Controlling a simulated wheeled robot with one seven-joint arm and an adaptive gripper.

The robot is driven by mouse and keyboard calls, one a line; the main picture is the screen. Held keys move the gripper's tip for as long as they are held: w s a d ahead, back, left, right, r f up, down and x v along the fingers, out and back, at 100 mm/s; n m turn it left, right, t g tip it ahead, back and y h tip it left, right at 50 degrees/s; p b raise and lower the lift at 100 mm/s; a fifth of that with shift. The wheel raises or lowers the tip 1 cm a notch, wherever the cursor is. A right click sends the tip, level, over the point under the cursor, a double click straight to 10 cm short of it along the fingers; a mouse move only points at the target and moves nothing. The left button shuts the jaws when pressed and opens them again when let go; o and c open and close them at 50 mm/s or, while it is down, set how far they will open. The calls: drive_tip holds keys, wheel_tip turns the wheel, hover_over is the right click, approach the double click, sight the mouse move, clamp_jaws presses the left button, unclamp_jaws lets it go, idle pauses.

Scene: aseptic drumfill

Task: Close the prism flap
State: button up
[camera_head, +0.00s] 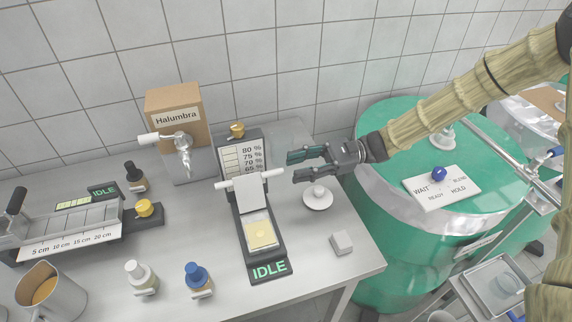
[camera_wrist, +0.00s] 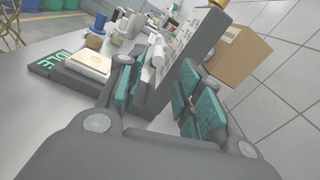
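The black refractometer (camera_head: 226,193) stands on the bench with a percent scale at its back and a green IDLE display (camera_head: 269,267) at its front. Its white prism flap (camera_head: 250,195) stands raised, with a white bar ending in a grip on each side. The prism bed in front of it is uncovered and carries a yellowish patch (camera_head: 261,235). My gripper (camera_head: 294,167) is open and empty, just right of the bar's right end and apart from it. In the wrist view my gripper's fingers (camera_wrist: 155,65) are spread, with the refractometer (camera_wrist: 160,92) beyond them.
A white knobbed lid (camera_head: 318,198) and a grey block (camera_head: 341,242) lie right of the refractometer. A Halumbra box (camera_head: 175,117) with a tap stands behind left. Bottles (camera_head: 141,277) (camera_head: 199,280) stand front left. A green drum (camera_head: 400,250) stands right of the bench.

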drive_tip(key=x, duration=0.3)
drive_tip(key=shift+s+a+r+p, duration=0.1)
drive_tip(key=shift+s+a+p, duration=0.15)
drive_tip(key=shift+s+p, duration=0.1)
clamp_jaws()
